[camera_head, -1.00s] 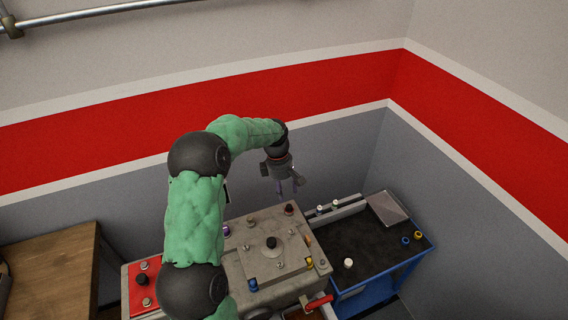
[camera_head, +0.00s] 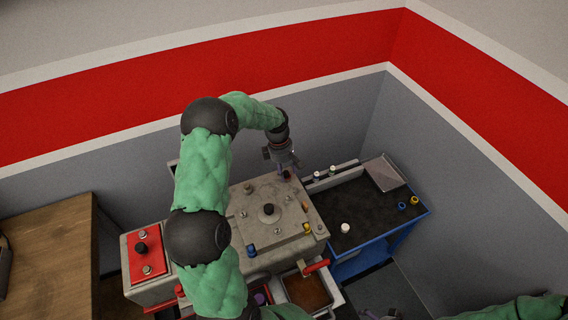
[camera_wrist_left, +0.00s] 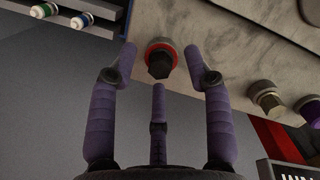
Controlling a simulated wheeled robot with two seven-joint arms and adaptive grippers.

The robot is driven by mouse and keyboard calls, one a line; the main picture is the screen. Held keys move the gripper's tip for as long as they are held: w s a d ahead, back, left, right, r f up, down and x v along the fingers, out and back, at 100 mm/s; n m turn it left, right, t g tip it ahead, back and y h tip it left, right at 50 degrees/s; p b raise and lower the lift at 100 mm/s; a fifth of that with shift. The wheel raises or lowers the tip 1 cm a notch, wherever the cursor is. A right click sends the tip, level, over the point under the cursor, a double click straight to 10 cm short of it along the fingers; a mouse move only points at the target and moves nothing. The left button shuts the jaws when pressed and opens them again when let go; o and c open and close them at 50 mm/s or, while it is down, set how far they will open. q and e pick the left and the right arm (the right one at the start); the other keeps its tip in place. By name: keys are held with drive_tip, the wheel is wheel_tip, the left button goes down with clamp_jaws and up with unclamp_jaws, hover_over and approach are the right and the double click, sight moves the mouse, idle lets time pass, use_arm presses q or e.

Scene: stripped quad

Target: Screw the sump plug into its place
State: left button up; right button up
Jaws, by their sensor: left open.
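A dark hex-headed plug with a red ring (camera_wrist_left: 159,62) sits at the edge of the grey metal block (camera_head: 285,232). I cannot tell for sure that it is the sump plug. My left gripper (camera_head: 287,174) is open at the block's far right corner. In the left wrist view its purple fingers (camera_wrist_left: 160,75) are spread around the line to this plug, with no clear contact. In the head view the gripper mostly hides the plug. Part of my right gripper (camera_head: 380,314) shows at the bottom edge; its jaws are unclear.
The block carries a dark knob (camera_head: 268,209), a blue fitting (camera_head: 251,251) and several other fittings. A red panel (camera_head: 146,254) is at its left. An open drawer (camera_head: 308,292) is in front. The cart (camera_head: 372,214) at right holds a white cap (camera_head: 345,228) and rings. A wooden table (camera_head: 45,238) stands left.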

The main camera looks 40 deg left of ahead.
use_arm(q)
drive_tip(key=shift+f, duration=0.25)
clamp_jaws()
drive_tip(key=shift+d+m, duration=0.1)
drive_tip(key=shift+m, duration=1)
drive_tip(key=shift+m+g, duration=0.4)
drive_tip(key=shift+m, duration=0.6)
drive_tip(key=shift+p, duration=0.3)
